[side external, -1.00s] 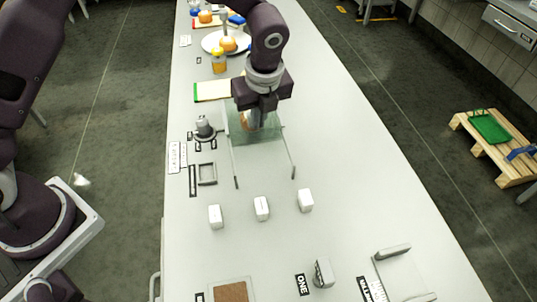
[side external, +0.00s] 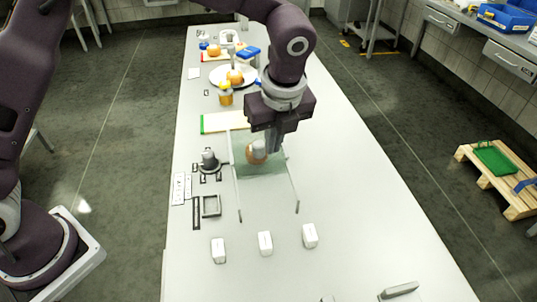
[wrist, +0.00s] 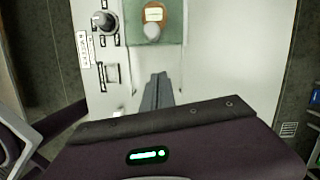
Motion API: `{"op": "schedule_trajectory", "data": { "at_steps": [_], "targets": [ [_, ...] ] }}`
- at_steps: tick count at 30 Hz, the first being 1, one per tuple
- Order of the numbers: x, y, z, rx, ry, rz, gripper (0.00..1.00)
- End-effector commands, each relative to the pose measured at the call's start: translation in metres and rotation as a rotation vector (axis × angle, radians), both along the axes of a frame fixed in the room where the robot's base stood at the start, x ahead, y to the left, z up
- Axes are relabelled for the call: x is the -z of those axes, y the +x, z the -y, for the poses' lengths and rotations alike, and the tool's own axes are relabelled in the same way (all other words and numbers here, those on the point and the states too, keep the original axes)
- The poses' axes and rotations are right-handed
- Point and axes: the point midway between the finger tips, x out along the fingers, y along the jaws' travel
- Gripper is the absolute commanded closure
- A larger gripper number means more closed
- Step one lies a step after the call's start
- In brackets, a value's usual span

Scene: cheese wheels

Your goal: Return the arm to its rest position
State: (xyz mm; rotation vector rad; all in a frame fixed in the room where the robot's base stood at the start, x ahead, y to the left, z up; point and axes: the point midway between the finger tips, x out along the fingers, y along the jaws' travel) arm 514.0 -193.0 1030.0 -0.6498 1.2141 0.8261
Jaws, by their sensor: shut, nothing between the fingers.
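My gripper (side external: 272,151) is shut and empty, pointing down above the working table (side external: 340,200). In the side view it hangs just right of a round orange-brown piece with a white part (side external: 257,151), which stands on a greenish glass board (side external: 272,165). In the wrist view my shut fingers (wrist: 158,78) lie over bare white table, apart from the orange piece (wrist: 153,12) and the white part (wrist: 152,32) above them. The fingertips partly overlap the board in the side view, and their exact height is unclear.
Several white blocks (side external: 265,243) stand in front. A grey knob-like object (side external: 209,160) and a square frame (side external: 211,206) stand left of the board. A cutting board (side external: 224,121), a jar (side external: 225,95) and a plate (side external: 220,77) lie behind.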

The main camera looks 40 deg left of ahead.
Motion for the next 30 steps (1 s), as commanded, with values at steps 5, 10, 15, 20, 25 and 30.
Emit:
{"op": "schedule_trajectory", "data": {
  "at_steps": [5, 10, 15, 20, 25, 30],
  "targets": [
    [-0.025, -0.004, 0.006, 0.001, -0.002, -0.001, 1.0],
    [-0.067, -0.022, -0.02, -0.2, -0.056, 0.069, 1.0],
    [-0.135, -0.095, -0.088, -0.817, -0.247, 0.245, 1.0],
    [-0.153, -0.185, -0.133, -1.457, -0.498, 0.376, 1.0],
    [-0.137, -0.243, -0.145, -1.913, -0.718, 0.418, 1.0],
    [-0.128, -0.258, -0.146, -2.051, -0.789, 0.416, 1.0]
  ]
}}
